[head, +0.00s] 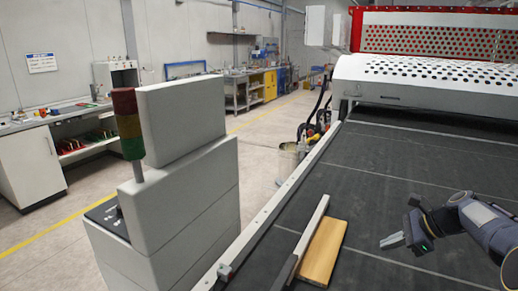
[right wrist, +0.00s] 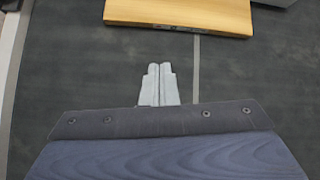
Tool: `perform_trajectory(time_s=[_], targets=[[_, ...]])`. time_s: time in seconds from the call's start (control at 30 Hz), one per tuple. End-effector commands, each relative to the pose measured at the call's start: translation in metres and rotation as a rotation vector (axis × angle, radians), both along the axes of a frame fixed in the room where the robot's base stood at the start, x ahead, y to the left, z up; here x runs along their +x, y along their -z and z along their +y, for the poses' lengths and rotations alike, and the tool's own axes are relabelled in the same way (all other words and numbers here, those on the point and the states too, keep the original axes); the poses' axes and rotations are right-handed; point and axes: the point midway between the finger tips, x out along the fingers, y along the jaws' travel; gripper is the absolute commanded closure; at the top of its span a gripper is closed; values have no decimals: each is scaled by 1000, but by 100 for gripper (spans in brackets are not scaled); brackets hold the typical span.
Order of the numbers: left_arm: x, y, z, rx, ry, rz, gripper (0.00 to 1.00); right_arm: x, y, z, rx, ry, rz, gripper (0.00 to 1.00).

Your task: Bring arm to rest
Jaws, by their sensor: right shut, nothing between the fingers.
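My right gripper (head: 391,241) reaches in from the right over the dark conveyor belt (head: 400,155). Its fingers are together and hold nothing; they also show closed in the right wrist view (right wrist: 157,82). A flat yellow wooden board (head: 324,252) lies on the belt to the left of the gripper, apart from it. The board also shows ahead of the fingertips in the right wrist view (right wrist: 185,14). My left gripper is in neither view.
A long rail (head: 306,236) lies along the board's left side. A grey cabinet with a signal light (head: 127,122) stands left of the belt. The white perforated machine cover (head: 430,78) is at the belt's far end. The belt between board and cover is clear.

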Motion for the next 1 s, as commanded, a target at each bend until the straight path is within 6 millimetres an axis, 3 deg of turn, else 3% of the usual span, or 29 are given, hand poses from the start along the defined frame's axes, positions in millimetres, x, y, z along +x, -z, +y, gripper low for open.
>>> perform_trajectory(time_s=[0.03,0.1,0.3,0.47,0.6,0.8,1.0], targets=[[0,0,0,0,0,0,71,-17,-19,14,-46,-64,-55,100],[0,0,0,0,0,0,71,-43,-38,34,-125,-175,-138,100],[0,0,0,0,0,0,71,-132,-64,93,-375,-530,-383,100],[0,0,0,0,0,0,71,-207,-57,134,-589,-836,-580,100],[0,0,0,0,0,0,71,-262,-34,160,-767,-1089,-729,100],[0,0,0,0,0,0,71,-304,-2,178,-931,-1320,-851,100],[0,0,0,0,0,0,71,-311,5,181,-967,-1369,-874,100]])
